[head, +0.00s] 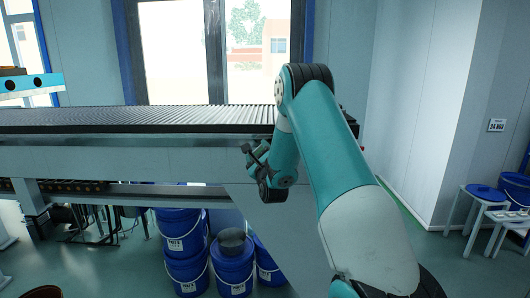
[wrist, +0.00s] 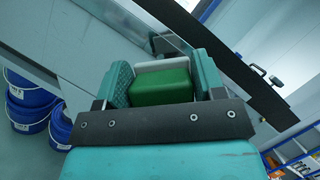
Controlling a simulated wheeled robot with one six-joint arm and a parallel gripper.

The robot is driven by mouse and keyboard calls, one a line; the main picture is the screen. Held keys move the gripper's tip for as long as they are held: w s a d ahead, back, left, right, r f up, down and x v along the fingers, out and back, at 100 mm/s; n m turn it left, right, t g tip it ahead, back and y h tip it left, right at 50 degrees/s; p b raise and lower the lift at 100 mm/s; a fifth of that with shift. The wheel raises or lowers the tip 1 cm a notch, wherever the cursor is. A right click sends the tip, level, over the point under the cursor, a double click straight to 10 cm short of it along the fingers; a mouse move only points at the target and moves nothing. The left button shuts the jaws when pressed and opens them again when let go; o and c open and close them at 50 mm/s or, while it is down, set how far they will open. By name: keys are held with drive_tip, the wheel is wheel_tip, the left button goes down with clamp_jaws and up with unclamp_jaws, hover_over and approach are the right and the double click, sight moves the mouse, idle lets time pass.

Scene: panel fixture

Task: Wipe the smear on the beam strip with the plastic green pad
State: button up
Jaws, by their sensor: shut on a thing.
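My gripper (wrist: 163,72) is shut on the green pad (wrist: 160,88) in the wrist view. The pad is a green block with a pale strip along its far edge, between my two teal fingers. In the head view my gripper (head: 256,154) is in front of the pale beam strip (head: 110,160) below the conveyor; the pad cannot be made out there. I cannot tell whether the pad touches the beam. No smear can be made out in either view.
The roller conveyor (head: 190,120) runs above the beam. Blue buckets (head: 232,262) stand beneath it, and they also show in the wrist view (wrist: 30,100). A stool with a blue lid (head: 485,193) is at the right. The floor between is open.

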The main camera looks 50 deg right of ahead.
sight(259, 147)
drive_tip(key=shift+w+d+f+b, duration=0.2)
drive_tip(key=shift+w+d+b, duration=0.15)
drive_tip(key=shift+b, duration=0.05)
drive_tip(key=w+d, duration=0.1)
drive_tip(key=w+d+b, duration=0.1)
drive_tip(key=d, duration=0.1)
drive_tip(key=shift+w+r, duration=0.2)
drive_tip(key=shift+r, duration=0.1)
drive_tip(key=shift+w+d, duration=0.4)
drive_tip(key=shift+w, duration=0.15)
drive_tip(key=shift+w+d, duration=0.7)
drive_tip(key=shift+d, duration=0.05)
